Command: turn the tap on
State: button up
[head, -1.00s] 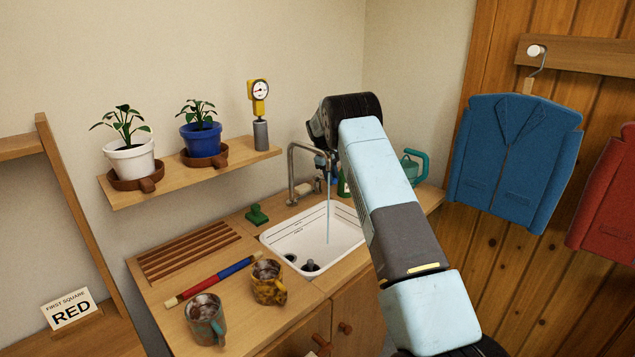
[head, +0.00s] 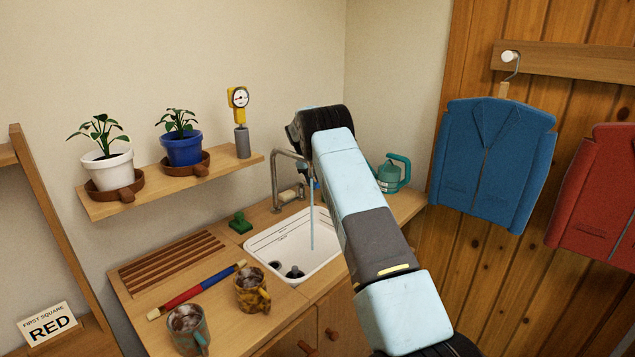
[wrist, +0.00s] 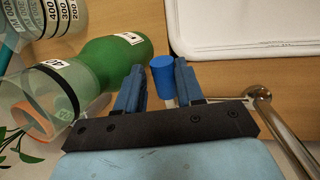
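The tap (head: 276,180) is a bent chrome pipe behind the white sink (head: 290,247). A thin stream of water (head: 312,228) runs from its spout into the sink. In the wrist view, a chrome pipe (wrist: 281,130) shows at the right, with a blue cylindrical knob (wrist: 162,76) at the end of its thin stem. My gripper (wrist: 159,66) has its two fingers apart around the blue knob. The right finger is close to the knob; whether it touches I cannot tell. A gap shows at the left finger. In the head view my arm hides most of the gripper.
A green bottle (wrist: 117,60) and clear measuring vessels lie close to the left finger in the wrist view. A teal watering can (head: 390,174) stands right of the arm. Two mugs (head: 252,290) (head: 187,328) stand at the counter's front. A shelf (head: 150,199) holds potted plants.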

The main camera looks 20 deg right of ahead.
jog(key=shift+a, duration=0.1)
jog(key=shift+a+r, duration=0.15)
jog(key=shift+r, duration=0.1)
jog(key=v, duration=1.3)
jog(key=shift+r, duration=0.15)
